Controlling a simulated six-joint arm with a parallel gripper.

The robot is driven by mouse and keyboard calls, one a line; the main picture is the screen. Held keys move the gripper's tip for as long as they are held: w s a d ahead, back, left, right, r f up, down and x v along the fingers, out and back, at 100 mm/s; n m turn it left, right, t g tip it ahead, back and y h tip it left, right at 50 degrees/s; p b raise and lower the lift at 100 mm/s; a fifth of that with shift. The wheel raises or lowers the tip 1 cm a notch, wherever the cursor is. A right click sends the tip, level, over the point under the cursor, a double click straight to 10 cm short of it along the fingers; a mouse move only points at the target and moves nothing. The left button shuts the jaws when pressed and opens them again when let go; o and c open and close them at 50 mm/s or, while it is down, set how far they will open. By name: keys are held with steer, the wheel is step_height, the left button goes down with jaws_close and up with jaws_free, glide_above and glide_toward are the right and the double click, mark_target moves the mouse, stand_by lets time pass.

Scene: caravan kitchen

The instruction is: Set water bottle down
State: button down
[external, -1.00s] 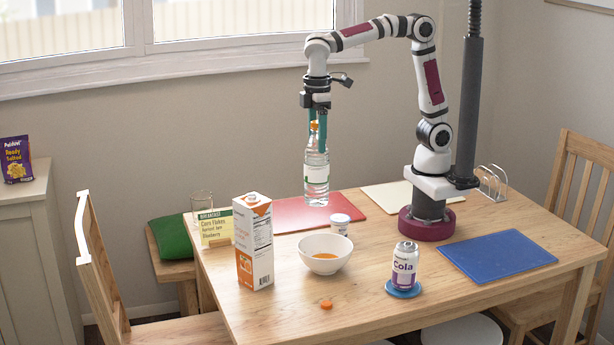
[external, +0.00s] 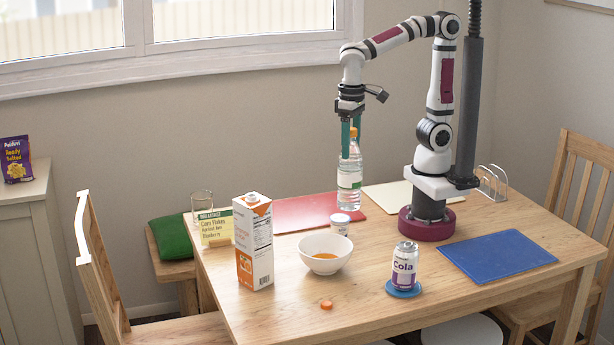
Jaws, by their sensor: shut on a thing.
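The water bottle (external: 349,181) is clear, with a white and green label and an orange cap. It hangs upright in my gripper (external: 351,150), which points straight down and is shut on the bottle's upper part. In the picture the bottle's base overlaps the right end of the red mat (external: 290,214). I cannot tell for certain whether the base touches the surface or is just above it.
Close to the bottle are a small white-lidded pot (external: 340,224) and a white bowl (external: 325,265). A carton (external: 254,250), a cola can (external: 404,266) on a blue coaster, and an orange cap (external: 326,304) stand nearer. Cream (external: 391,193) and blue (external: 497,256) mats lie right.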

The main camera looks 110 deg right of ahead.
steer(key=s+f+m, duration=0.6)
steer(key=f, duration=0.5)
steer(key=shift+m, duration=0.3)
steer(key=shift+c, duration=0.3)
jaws_free()
steer(key=shift+r, duration=0.1)
